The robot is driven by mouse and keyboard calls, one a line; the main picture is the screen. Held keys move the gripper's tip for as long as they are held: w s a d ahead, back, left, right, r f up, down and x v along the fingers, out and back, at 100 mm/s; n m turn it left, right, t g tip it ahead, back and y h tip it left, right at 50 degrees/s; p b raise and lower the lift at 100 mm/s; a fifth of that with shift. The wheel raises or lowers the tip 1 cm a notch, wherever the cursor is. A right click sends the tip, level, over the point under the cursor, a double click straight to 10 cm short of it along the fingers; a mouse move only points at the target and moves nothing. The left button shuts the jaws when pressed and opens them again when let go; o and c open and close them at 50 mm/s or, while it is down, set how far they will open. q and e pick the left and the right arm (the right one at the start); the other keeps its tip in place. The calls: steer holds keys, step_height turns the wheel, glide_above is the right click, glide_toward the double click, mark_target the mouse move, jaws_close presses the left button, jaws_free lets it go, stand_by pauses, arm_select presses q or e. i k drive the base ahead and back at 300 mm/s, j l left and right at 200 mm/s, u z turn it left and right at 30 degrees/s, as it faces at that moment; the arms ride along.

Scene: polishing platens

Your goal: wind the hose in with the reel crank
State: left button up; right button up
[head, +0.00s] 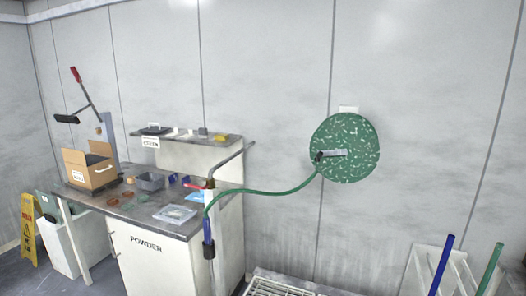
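The hose reel (352,123) is a round green disc with pale specks, mounted on the grey wall right of centre. The reel crank (333,153) is a short grey bar across the reel's face, with a dark knob (319,157) at its left end. The green hose (262,192) leaves the reel's lower left side and sags left to the bench's front right corner. There its end meets a blue upright piece (207,230) with a black lower part. Neither of my grippers is in view, and nothing touches the crank.
A workbench (120,205) marked POWDER stands at left, with a cardboard box (89,170), trays and small items. A metal rail (232,160) juts from it. A yellow floor sign (28,230) stands far left. Blue and green poles (440,264) rise at lower right. The wall around the reel is clear.

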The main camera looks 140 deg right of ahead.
mark_target(320, 153)
steer(key=z, duration=5.15)
